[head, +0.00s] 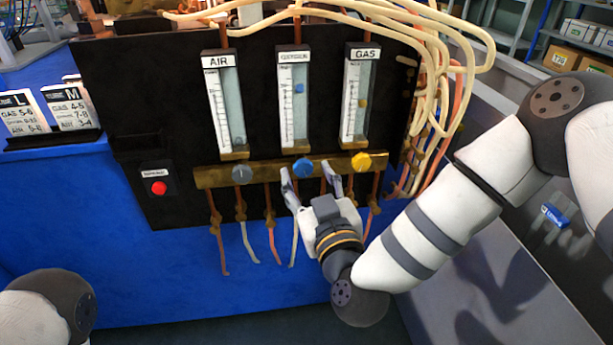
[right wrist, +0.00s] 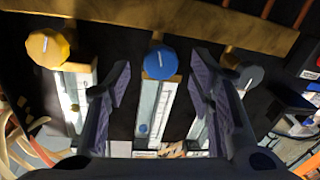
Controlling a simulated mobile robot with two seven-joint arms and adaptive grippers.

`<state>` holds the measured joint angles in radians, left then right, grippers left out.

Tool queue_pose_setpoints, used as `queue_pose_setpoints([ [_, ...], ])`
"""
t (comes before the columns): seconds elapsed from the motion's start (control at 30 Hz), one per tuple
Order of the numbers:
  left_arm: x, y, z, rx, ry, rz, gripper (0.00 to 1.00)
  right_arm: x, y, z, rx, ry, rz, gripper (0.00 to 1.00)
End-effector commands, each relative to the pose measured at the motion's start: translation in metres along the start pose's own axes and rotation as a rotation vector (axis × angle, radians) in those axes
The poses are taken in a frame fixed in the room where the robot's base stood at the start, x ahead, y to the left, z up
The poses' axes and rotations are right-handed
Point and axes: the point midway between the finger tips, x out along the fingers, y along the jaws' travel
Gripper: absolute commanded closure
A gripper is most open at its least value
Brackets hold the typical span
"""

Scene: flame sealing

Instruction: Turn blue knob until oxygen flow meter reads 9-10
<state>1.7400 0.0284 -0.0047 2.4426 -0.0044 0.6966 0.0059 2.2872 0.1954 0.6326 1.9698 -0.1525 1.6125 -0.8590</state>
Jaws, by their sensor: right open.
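The blue knob (head: 303,168) sits on the brass bar below the oxygen flow meter (head: 285,110). The meter's blue float (head: 299,88) is in the upper half of its tube; its scale numbers are too small to read. My right gripper (head: 311,176) is open, its fingers spread on either side below the blue knob. In the right wrist view the blue knob (right wrist: 160,63) shows ahead, between the open fingers and apart from both, with a white line on its face. My left gripper is out of view.
A grey knob (head: 242,174) and a yellow knob (head: 362,161) flank the blue one, under the air meter (head: 239,105) and gas meter (head: 347,110). Copper pipes hang below the brass bar (head: 272,170). A red button (head: 159,188) is at left; yellow hoses (head: 455,70) loop at right.

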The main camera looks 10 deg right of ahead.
Motion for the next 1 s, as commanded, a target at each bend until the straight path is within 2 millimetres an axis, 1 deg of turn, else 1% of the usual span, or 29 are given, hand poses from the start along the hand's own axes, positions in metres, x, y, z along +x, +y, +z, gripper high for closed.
queue_pose_setpoints([
  [0.03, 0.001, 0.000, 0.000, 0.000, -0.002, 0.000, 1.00, 0.006, 0.000, 0.001, 0.000, -0.001, 0.001, 0.51],
  [0.13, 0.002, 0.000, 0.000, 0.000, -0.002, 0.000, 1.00, 0.013, 0.000, 0.001, 0.000, -0.002, 0.000, 0.51],
  [0.37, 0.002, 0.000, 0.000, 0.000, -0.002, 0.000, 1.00, 0.015, 0.000, 0.001, 0.001, -0.002, -0.001, 0.51],
  [0.4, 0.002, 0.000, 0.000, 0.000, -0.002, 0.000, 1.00, 0.015, 0.000, 0.001, 0.001, -0.002, -0.001, 0.53],
  [0.47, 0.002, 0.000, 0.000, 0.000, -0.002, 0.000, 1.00, 0.015, 0.000, 0.001, 0.001, -0.002, -0.001, 0.67],
  [0.5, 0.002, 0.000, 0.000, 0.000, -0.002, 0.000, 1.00, 0.015, 0.000, 0.001, 0.001, -0.003, -0.001, 0.76],
  [0.57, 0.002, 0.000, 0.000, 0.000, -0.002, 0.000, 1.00, 0.015, 0.000, 0.001, 0.001, -0.003, -0.001, 0.90],
  [0.6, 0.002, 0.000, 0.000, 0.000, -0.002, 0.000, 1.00, 0.015, 0.000, 0.001, 0.001, -0.003, -0.001, 0.99],
  [0.73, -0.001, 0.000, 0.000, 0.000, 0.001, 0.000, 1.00, 0.015, 0.000, 0.000, -0.008, -0.003, -0.002, 0.99],
  [0.83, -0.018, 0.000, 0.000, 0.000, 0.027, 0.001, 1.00, 0.015, 0.000, -0.008, -0.086, -0.005, -0.006, 0.98],
  [0.9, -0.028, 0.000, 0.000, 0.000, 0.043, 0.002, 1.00, 0.015, 0.000, -0.009, -0.149, -0.010, -0.007, 0.98],
  [1.0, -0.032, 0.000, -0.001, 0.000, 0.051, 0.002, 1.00, 0.015, 0.000, -0.004, -0.198, -0.020, -0.006, 0.98],
])
